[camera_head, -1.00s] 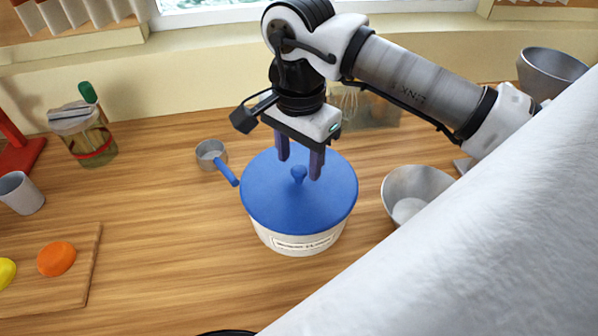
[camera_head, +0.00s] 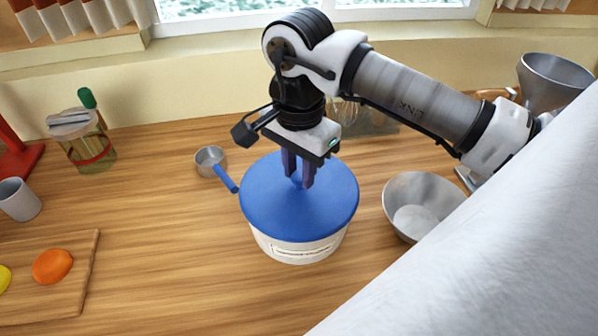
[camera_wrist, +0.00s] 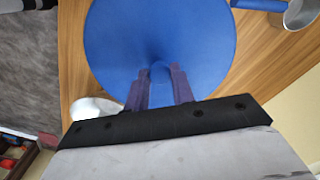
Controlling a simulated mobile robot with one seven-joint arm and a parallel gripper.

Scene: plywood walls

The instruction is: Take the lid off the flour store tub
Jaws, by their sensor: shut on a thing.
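The flour store tub (camera_head: 285,252) is a round white tub with a label on its front, standing on the wooden counter. Its blue lid (camera_head: 275,215) sits on top and looks level; it also shows in the wrist view (camera_wrist: 190,30). My gripper (camera_head: 299,183) points down over the middle of the lid, with its fingers shut on the lid's small blue knob. The fingers mostly hide the knob. In the wrist view my gripper (camera_wrist: 160,80) has its two fingers on either side of the knob (camera_wrist: 160,72).
A small metal scoop with a blue handle (camera_head: 228,180) lies just left of the tub. A metal bowl (camera_head: 412,185) stands close on the right. A glass jar (camera_head: 90,150) and a cutting board (camera_head: 80,270) are farther left. The counter between board and tub is clear.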

